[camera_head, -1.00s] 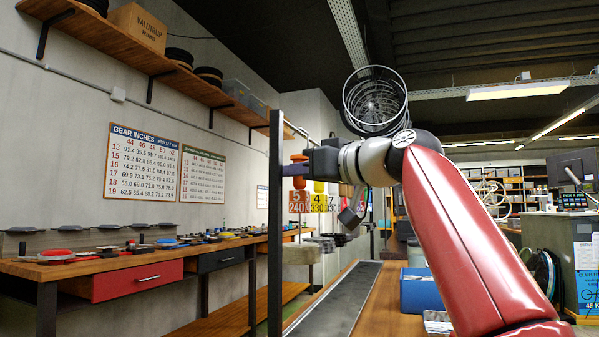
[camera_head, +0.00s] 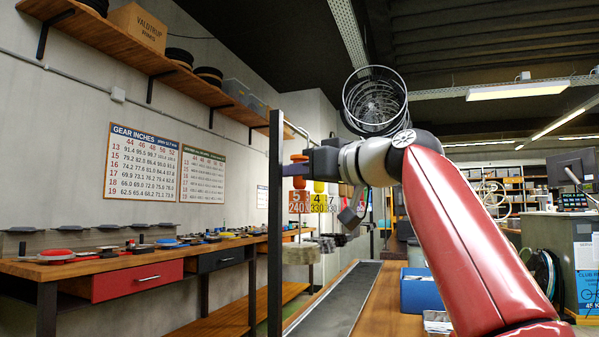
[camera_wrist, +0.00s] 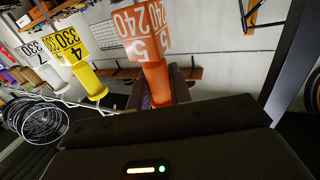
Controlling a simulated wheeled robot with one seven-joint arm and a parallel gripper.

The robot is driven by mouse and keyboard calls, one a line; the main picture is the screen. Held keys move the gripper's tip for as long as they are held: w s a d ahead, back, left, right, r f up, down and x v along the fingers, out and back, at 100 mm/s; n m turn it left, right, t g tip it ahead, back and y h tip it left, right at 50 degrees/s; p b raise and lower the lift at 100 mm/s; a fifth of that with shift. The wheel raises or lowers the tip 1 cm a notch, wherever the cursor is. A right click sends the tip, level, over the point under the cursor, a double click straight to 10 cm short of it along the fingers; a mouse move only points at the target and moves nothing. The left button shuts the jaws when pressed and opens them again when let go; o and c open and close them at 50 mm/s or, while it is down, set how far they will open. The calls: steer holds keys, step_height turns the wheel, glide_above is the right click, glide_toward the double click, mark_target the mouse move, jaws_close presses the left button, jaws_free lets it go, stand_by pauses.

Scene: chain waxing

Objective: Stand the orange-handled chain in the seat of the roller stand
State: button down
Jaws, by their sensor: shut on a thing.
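The orange handle (camera_head: 299,178) hangs upright with an orange 5/240 tag (camera_head: 297,202) on it. My gripper (camera_head: 303,164) is at the handle's upper part, beside the dark upright post, and is shut on it. The wrist view also shows the handle (camera_wrist: 156,82) between the fingers of my gripper (camera_wrist: 162,95). A grey chain bundle (camera_head: 299,253) hangs below the orange tag. Whether the handle still touches its hanging rail is unclear. I cannot make out the roller stand or its seat.
A yellow-handled chain's 4/330 tag (camera_head: 318,203) and a white 7/330 tag (camera_head: 332,203) are close on the right. A dark post (camera_head: 276,220) stands close on the left. Below is a bench with a long dark tray (camera_head: 345,300) and a blue box (camera_head: 421,292).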

stand_by(0.3)
step_height(320, 180, up, 3)
steer(key=p, duration=0.3)
steer(key=shift+f, duration=0.1)
steer(key=shift+s+d, duration=0.15)
steer(key=shift+d, duration=0.35)
steer(key=d, duration=0.1)
steer(key=s+d+b, duration=0.1)
steer(key=d, duration=0.1)
steer(key=shift+s+d, duration=0.1)
steer(key=shift+s, duration=0.05)
